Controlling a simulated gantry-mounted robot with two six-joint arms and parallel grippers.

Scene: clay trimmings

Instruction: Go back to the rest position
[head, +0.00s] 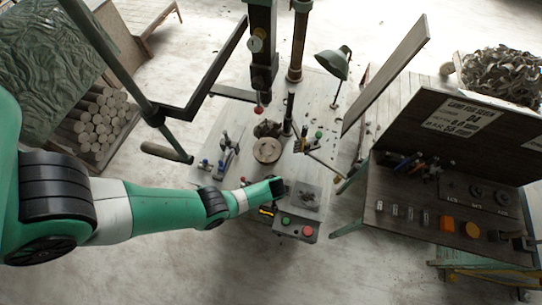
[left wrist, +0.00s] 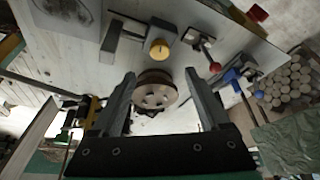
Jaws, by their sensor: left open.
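My left arm comes in from the left in the head view, and its gripper (head: 277,188) is over the front part of the pale work table (head: 215,175). In the left wrist view the gripper (left wrist: 160,76) has its two dark fingers wide apart with nothing held between them. A round brownish disc (head: 267,150) stands on the table beyond the gripper. It also shows in the left wrist view as a round disc (left wrist: 155,92), framed between the fingers but apart from them. My right gripper is in neither view.
A control box (head: 296,230) with red and green buttons is at the table's front. A green lamp (head: 333,63) stands at the back. A dark bench (head: 450,215) with small tools is at right. Stacked logs (head: 98,122) lie at left. The floor in front is clear.

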